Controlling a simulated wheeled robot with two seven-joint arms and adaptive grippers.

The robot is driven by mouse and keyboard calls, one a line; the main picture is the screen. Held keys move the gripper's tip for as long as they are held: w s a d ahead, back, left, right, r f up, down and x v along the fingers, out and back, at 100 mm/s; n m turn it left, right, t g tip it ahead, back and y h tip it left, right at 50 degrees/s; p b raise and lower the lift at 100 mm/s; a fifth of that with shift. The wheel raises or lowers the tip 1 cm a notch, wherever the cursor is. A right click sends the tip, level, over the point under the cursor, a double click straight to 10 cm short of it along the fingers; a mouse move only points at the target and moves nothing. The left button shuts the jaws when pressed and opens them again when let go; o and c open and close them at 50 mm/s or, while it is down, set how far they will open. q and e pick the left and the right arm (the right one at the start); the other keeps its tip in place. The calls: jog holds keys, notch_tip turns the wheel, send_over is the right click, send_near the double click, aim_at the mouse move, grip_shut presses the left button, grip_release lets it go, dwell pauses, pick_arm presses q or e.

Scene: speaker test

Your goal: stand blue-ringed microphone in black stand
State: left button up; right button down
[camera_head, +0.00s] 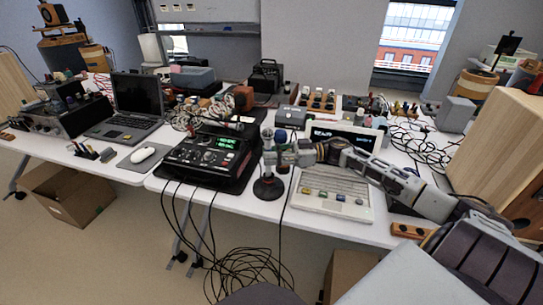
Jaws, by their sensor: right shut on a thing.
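My right arm reaches in from the right, and its gripper (281,155) is shut on the blue-ringed microphone (281,136). The microphone's rounded, dark bluish head shows just above the fingers, and it looks about upright. The fingers cover most of its body. The black stand (268,189) has a round base on the white table, with a grey upright above it. The gripper and microphone are close beside the upright, on its right. I cannot tell whether they touch it. My left gripper is not in view.
A black mixer-like device (205,157) with green displays is just left of the stand. A beige keyboard-like unit (333,190) lies to the right, below my arm. A laptop (137,100) and mouse (143,154) are farther left. Cables (250,272) hang to the floor.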

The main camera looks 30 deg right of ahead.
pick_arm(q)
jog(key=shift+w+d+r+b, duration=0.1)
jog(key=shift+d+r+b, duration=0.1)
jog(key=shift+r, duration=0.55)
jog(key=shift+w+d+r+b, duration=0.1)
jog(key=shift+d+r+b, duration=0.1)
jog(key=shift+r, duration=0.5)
pick_arm(e)
jog(key=shift+f, duration=2.15)
jog(key=shift+f, duration=0.3)
jog(key=c, duration=1.3)
grip_release()
